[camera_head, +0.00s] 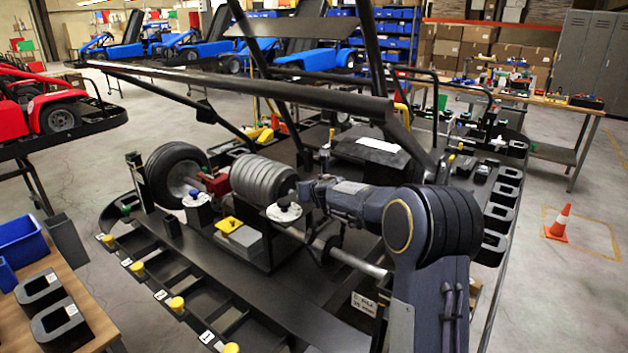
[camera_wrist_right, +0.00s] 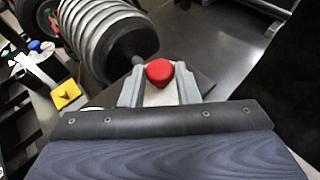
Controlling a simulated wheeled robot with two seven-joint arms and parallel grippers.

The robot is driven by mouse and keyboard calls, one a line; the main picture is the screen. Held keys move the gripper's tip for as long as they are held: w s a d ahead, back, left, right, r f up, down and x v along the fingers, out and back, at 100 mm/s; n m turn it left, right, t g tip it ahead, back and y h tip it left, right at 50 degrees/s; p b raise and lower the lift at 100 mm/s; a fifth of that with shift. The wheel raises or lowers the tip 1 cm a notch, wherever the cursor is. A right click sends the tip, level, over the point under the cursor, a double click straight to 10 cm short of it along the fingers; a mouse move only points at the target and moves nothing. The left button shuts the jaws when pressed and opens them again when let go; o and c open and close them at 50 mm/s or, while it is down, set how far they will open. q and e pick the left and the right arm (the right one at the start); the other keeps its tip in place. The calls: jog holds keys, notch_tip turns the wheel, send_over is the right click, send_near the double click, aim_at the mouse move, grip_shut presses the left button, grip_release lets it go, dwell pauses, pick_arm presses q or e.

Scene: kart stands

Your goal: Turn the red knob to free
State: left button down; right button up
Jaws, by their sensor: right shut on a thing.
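The red knob (camera_wrist_right: 159,73) shows in the right wrist view, a small rounded red cap between the two grey fingers. My right gripper (camera_wrist_right: 160,84) is shut on it, with a finger on each side. In the head view my right arm comes in from the lower right, and my right gripper (camera_head: 306,193) is at the kart's rear, just right of the ribbed grey cylinder (camera_head: 263,180). The knob cannot be made out in the head view. Any marking for the free position is not visible. My left gripper is not in view.
The ribbed cylinder (camera_wrist_right: 98,35) is close to the gripper in the wrist view. The kart's roll bar (camera_head: 240,90) crosses above. An orange cone (camera_head: 560,221) stands on the floor at right.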

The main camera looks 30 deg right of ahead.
jog(key=m+h+p, duration=0.1)
jog(key=m+g+h+p, duration=0.1)
jog(key=a+m+g+h+p, duration=0.1)
jog(key=m+h, duration=0.1)
jog(key=shift+w+r, duration=0.15)
jog(key=shift+w, duration=0.1)
jog(key=shift+w+m+g+h+p, duration=0.1)
jog(key=shift+m+g+h+p, duration=0.75)
jog(key=shift+m+p, duration=0.2)
jog(key=shift+h, duration=0.25)
jog(key=o, duration=0.9)
jog(key=shift+o, duration=0.2)
jog(key=b+v, duration=0.2)
jog(key=v, duration=0.4)
jog(key=shift+s+a, duration=0.25)
jog(key=shift+a, duration=0.05)
jog(key=shift+s+a+r, duration=0.25)
jog(key=shift+s+a, duration=0.05)
